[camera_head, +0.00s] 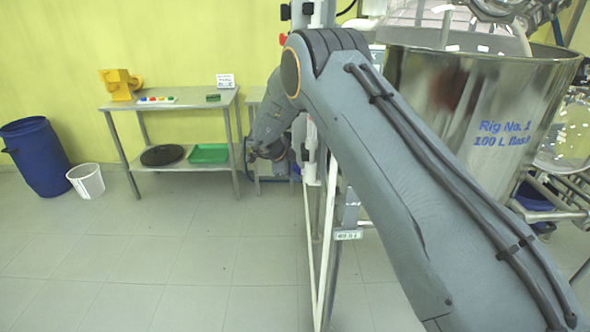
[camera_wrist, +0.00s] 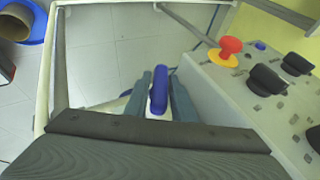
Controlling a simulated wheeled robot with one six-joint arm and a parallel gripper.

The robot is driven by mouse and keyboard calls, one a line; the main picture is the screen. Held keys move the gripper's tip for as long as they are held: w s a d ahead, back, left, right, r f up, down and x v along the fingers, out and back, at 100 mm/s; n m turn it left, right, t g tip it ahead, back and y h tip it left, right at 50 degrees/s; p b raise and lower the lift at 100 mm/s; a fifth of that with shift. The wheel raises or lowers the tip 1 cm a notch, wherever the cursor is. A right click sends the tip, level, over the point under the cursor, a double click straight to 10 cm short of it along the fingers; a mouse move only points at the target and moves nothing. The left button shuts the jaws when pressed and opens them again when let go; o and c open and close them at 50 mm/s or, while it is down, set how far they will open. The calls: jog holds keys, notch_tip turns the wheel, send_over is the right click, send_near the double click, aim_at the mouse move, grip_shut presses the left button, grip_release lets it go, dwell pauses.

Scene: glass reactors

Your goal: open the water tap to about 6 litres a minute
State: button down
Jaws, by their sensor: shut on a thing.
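A blue handle (camera_wrist: 159,92), upright and rounded at the top, shows in the middle of the wrist view; it appears to be the water tap's handle. My gripper (camera_wrist: 158,80) is shut on it, with one grey finger on each side. The tap's body and any flow reading are not visible. In the head view my arm hides the tap, and my fingers cannot be made out there.
Right of the handle is a grey panel (camera_wrist: 222,84) with a red knob on a yellow base (camera_wrist: 230,46) and several black knobs (camera_wrist: 267,80). A steel vessel (camera_head: 430,75) stands right of my arm. A table (camera_head: 185,106) stands at back left. Floor at front left is clear.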

jog(key=shift+g, duration=0.3)
jog(key=c, duration=1.6)
grip_release()
jog(key=shift+c, duration=0.2)
jog(key=b+v, duration=0.1)
jog(key=v, duration=0.6)
jog(key=shift+s+a+r, duration=0.2)
jog(key=shift+r, duration=0.1)
